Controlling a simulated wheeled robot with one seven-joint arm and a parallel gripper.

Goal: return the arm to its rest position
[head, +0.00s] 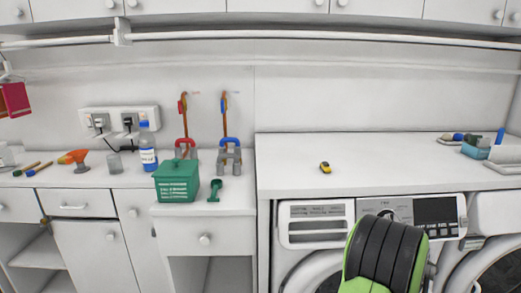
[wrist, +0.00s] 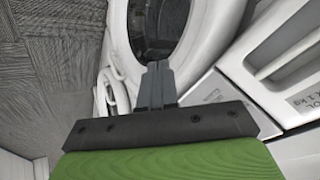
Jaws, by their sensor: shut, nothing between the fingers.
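My gripper (wrist: 157,70) shows in the wrist view with its two grey fingers together and nothing between them. Its fingertips point toward the round door of a washing machine (wrist: 122,35), apart from it as far as I can tell. In the head view my green and black arm (head: 384,250) rises at the lower right, in front of the washing machine (head: 315,222). My gripper itself is hidden in the head view.
A counter (head: 400,177) above the washing machine holds a small yellow and black item (head: 325,167). On the left counter stand a green basket (head: 176,181), a blue-labelled bottle (head: 148,150) and an orange spray head (head: 74,158). Grey carpet (wrist: 45,60) is clear at left in the wrist view.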

